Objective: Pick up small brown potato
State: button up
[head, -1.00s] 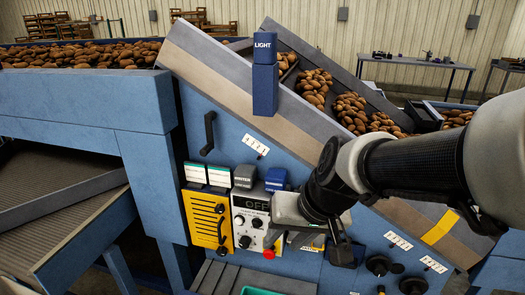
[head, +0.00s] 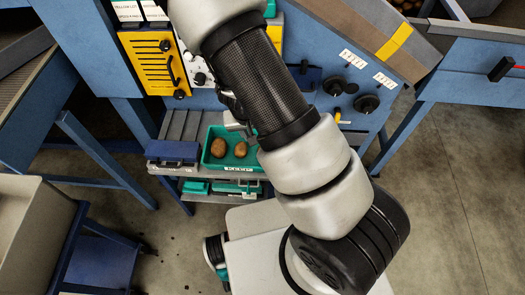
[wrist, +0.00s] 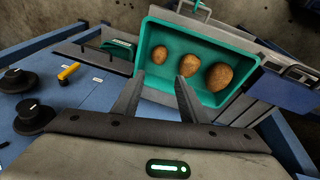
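Three brown potatoes lie in a teal tray (wrist: 205,35) in the wrist view. The smallest potato (wrist: 152,58) is at the left, a middle one (wrist: 188,65) is beside it, and the largest (wrist: 220,76) is at the right. My gripper (wrist: 159,82) is open and empty above the tray's near edge, with the smallest potato just beyond the fingertips.
The tray sits on a shelf with a blue box (head: 172,152) at its left and more teal items (head: 225,187) below. The blue grader panel with black knobs (head: 367,104) stands behind. A beige bin (head: 30,225) is at lower left. Floor is clear at right.

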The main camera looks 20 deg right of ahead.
jog(key=b+x, duration=0.4)
jog(key=x, duration=0.5)
jog(key=shift+f, duration=0.1)
jog(key=b+x, duration=0.1)
jog(key=x, duration=0.1)
jog(key=s+b+x, duration=0.1)
jog(key=b+x, duration=0.1)
jog(key=shift+d+f, duration=0.15)
jog(key=shift+w+d+f+b, duration=0.1)
jog(key=shift+w+f+b, duration=0.25)
jog(key=shift+f, duration=0.2)
jog(key=shift+c, duration=0.3)
jog(key=c, duration=0.8)
jog(key=shift+o, duration=0.2)
